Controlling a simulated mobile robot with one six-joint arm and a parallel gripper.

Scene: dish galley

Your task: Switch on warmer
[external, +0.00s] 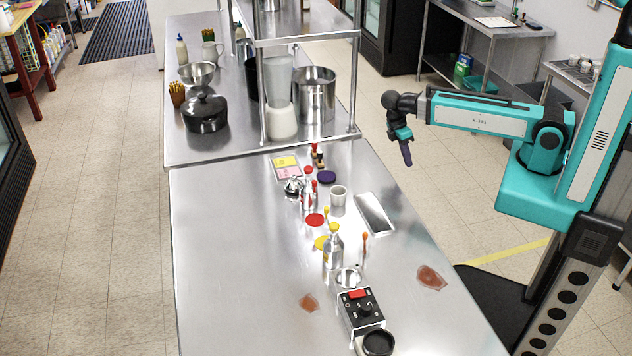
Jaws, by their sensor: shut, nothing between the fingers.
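A small metal box (346,318) with a black control panel (367,312) stands near the front of the steel table; it appears to be the warmer. A red switch (357,294) and a black knob (366,310) are on the panel. Whether the switch is on or off is too small to tell. My gripper (406,155) is shut and empty, pointing down beyond the table's right edge. It is well behind and to the right of the box, apart from everything on the table.
A yellow-capped bottle (333,250) and a metal cup (348,277) stand just behind the box. A round black-topped item (378,342) is in front. A steel tray (375,213) lies near the right edge. The table's left side is clear.

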